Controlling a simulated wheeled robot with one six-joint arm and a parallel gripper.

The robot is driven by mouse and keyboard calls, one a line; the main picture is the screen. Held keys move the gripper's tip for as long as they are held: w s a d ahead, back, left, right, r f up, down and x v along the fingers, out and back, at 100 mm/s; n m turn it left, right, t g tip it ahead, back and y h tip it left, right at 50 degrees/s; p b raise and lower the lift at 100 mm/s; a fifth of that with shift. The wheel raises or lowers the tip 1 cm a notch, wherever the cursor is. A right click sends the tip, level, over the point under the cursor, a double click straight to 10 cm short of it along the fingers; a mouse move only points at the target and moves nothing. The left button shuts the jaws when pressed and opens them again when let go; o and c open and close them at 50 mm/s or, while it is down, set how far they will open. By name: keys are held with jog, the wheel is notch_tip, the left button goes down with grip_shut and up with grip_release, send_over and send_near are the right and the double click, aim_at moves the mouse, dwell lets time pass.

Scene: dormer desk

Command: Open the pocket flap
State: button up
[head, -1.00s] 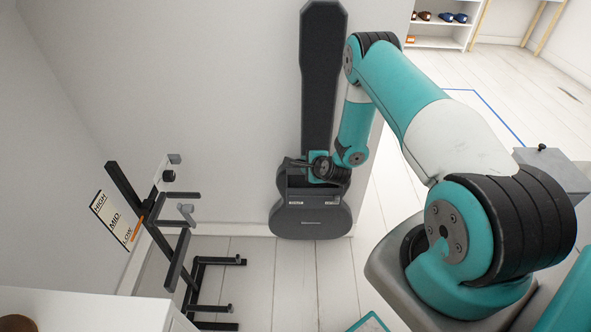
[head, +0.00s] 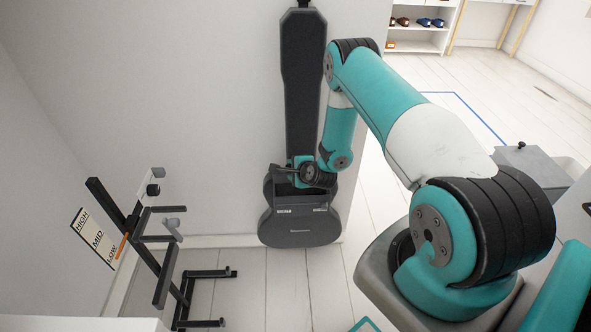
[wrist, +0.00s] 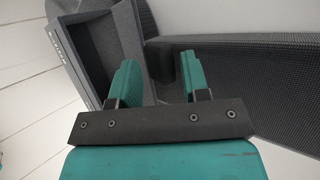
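A dark grey guitar bag (head: 303,80) stands upright against the wall, its long neck part up and its rounded body low. The pocket front (head: 299,229) is on that body, with two small pale labels along its upper edge. A dark recess shows above the labels. My gripper (head: 301,172) is at the top of the body, in front of the base of the neck. In the wrist view its two teal fingers (wrist: 160,80) are apart, with dark bag fabric behind the gap. A hollow with grey walls (wrist: 92,40) lies to their left. I cannot tell which part is the flap or whether a finger touches it.
A black stand (head: 150,245) with several arms is on the left, beside a HIGH/MID/LOW wall label (head: 93,238). A shelf with shoes (head: 420,28) is at the back right. White floor (head: 265,295) is clear in front of the bag.

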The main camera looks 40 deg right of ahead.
jog(key=p+v, duration=1.1)
jog(key=v, duration=0.4)
jog(key=shift+d+r, duration=0.2)
jog(key=shift+r, duration=0.35)
jog(key=shift+s+p, duration=0.2)
jog(key=shift+p, duration=0.65)
jog(key=p, duration=0.3)
jog(key=s+p, duration=0.1)
jog(key=p, duration=0.3)
jog(key=shift+s+a+r, duration=0.2)
jog(key=shift+s+a, duration=0.05)
jog(key=shift+s, duration=0.05)
jog(key=shift+f, duration=0.1)
